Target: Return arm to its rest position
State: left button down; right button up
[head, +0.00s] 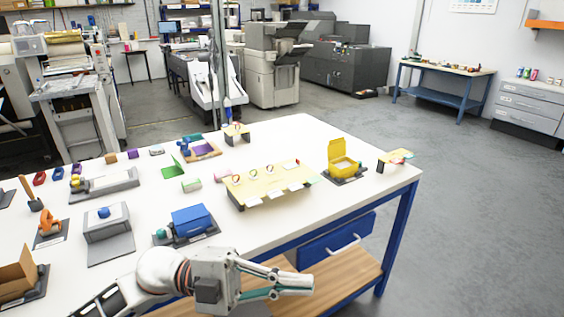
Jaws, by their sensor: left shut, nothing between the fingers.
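My left arm comes in from the bottom left, and its gripper (306,284) is in front of the table's near edge, over the wooden lower shelf in the picture. The two fingers point right and lie close together, shut with nothing between them. The white worktable (290,143) with blue legs stands just beyond the gripper. My right gripper does not show.
On the table are a blue box (194,219), a grey box (107,224), a yellow board (268,181), an open yellow box (342,158) and an orange tool (50,223). A blue drawer (334,241) hangs under the tabletop. The floor at right is clear.

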pick_arm(q)
jog(key=w+a+f+n+t+y, duration=0.4)
jog(key=w+a+f+n+t, duration=0.25)
jog(key=n+t, duration=0.4)
jog(key=w+a+f+n+t+y, duration=0.45)
jog(key=f+n+t, duration=0.35)
jog(key=n+t, duration=0.25)
jog(key=s+a+f+n+g+y, duration=0.2)
jog(key=s+a+f+y, duration=0.1)
jog(key=f, duration=0.6)
jog(key=s+a+f+n+g+y, duration=0.2)
jog(key=s+a+f, duration=0.4)
jog(key=f, duration=0.3)
jog(key=s+a+f+n+g+y, duration=0.3)
jog(key=s+f, duration=0.4)
jog(key=f, duration=0.3)
jog(key=shift+a+n+y, duration=0.4)
jog(key=shift+a+y, duration=0.05)
jog(key=shift+a, duration=0.4)
